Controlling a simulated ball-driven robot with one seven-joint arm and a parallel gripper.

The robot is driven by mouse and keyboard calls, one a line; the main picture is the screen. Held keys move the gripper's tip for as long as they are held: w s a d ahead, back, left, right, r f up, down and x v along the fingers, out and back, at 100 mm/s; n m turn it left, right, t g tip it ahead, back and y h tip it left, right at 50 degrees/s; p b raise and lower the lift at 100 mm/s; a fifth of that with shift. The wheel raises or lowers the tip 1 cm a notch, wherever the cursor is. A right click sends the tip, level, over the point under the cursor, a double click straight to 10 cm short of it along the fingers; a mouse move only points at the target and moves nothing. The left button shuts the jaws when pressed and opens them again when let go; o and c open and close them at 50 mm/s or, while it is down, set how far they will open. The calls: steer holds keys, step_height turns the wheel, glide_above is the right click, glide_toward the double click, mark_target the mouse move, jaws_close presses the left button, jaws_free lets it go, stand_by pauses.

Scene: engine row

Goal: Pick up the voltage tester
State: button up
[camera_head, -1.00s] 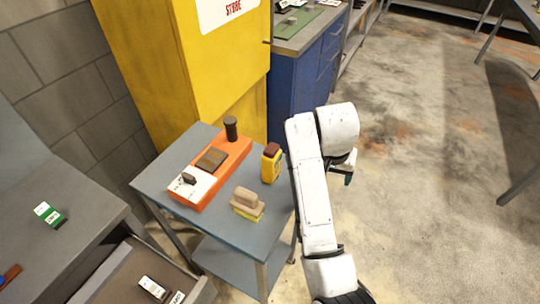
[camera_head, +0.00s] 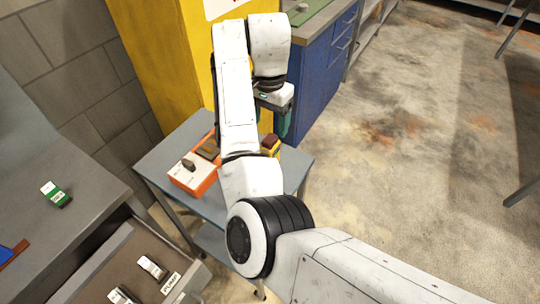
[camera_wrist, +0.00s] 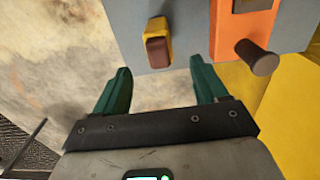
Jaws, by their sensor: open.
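The likely voltage tester is a small yellow device with a dark red-brown top (camera_head: 271,145), upright near the back right of the grey cart top. My arm partly covers it in the head view. In the wrist view the yellow device (camera_wrist: 157,26) stands near the cart edge, beyond my fingertips and roughly in line with the gap between them. My gripper (camera_wrist: 162,72) is open, its dark green fingers apart with nothing between them. In the head view my gripper (camera_head: 272,118) hangs over the far right side of the cart.
A yellow cabinet (camera_head: 165,60) and blue drawer unit (camera_head: 322,65) stand behind. An open drawer (camera_head: 125,265) is at lower left.

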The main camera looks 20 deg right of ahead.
mark_target(270, 138)
steer(key=shift+s+f+p, duration=0.1)
steer(key=shift+f+p, duration=0.6)
steer(key=shift+f, duration=3.15)
jaws_close()
